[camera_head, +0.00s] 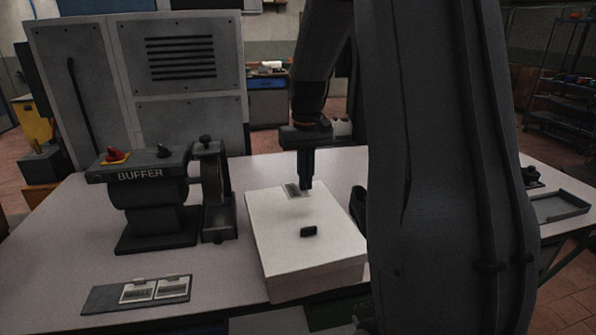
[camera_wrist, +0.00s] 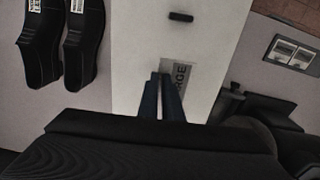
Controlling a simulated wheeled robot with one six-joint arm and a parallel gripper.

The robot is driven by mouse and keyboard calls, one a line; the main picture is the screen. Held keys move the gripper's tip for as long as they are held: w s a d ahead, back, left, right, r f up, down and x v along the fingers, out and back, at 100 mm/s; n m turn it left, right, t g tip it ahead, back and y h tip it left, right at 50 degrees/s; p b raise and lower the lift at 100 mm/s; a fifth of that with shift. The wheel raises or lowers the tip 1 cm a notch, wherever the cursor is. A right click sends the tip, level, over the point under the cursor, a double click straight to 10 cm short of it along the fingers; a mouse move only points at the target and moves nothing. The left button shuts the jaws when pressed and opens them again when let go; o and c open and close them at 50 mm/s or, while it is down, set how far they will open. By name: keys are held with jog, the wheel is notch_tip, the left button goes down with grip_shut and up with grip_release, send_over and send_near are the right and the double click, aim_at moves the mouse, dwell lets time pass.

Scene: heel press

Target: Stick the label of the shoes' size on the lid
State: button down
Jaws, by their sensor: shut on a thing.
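The white box (camera_head: 300,260) stands on the table with its lid (camera_head: 275,225) on. A small dark block (camera_head: 308,231) sits on the lid; it also shows in the wrist view (camera_wrist: 181,17). My gripper (camera_head: 306,186) points down at the far part of the lid, its fingers (camera_wrist: 161,78) closed together on the edge of a pale printed label (camera_head: 292,190). The label (camera_wrist: 181,76) lies flat at the lid; I cannot tell whether it touches. Two black shoes (camera_wrist: 84,45) with white tags inside lie beside the box; one shows partly in the head view (camera_head: 358,203).
A dark holder (camera_head: 100,298) with two more labels (camera_head: 140,291) lies at the table's front left. The buffer machine (camera_head: 150,195) stands left of the box. A grey tray (camera_head: 558,206) is at the right. The table between holder and box is clear.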

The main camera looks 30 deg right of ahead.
jog(key=shift+w+f, duration=0.1)
jog(key=shift+w, duration=0.05)
jog(key=b, duration=0.4)
send_over(306, 211)
notch_tip(306, 211, down, 4)
jog(key=shift+w+f, duration=0.1)
jog(key=shift+f, duration=0.9)
jog(key=shift+a+f, duration=0.1)
jog(key=shift+s+f, duration=0.2)
jog(key=shift+f, duration=0.25)
dwell(1.6)
jog(key=c, duration=1.4)
grip_release()
jog(key=shift+c, duration=0.2)
jog(key=shift+r+p, duration=0.1)
jog(key=shift+p, duration=0.2)
